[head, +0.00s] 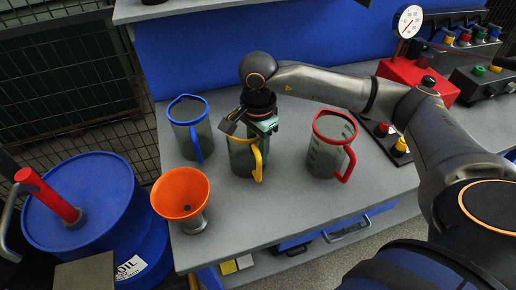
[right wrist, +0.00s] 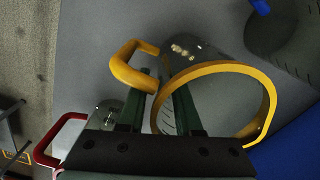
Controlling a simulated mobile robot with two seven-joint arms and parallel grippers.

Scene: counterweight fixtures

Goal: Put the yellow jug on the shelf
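The yellow jug (head: 244,160) is a clear measuring jug with yellow rim and handle, upright on the grey bench between a blue-rimmed and a red-rimmed jug. My right gripper (head: 262,125) is over its top, pointing down. In the right wrist view the jug's yellow rim (right wrist: 265,92) faces me, and my right gripper (right wrist: 163,85) has its two green fingers apart on the handle side. One finger is near the handle, the other over the mouth; contact is unclear. A grey shelf (head: 190,8) runs above the blue back panel. My left gripper is not in view.
The blue jug (head: 190,135) stands left and the red jug (head: 326,150) right. An orange funnel (head: 181,194) sits at the front left. A blue oil drum (head: 105,195) stands left of the bench. A red gauge box (head: 402,75) is at the back right.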

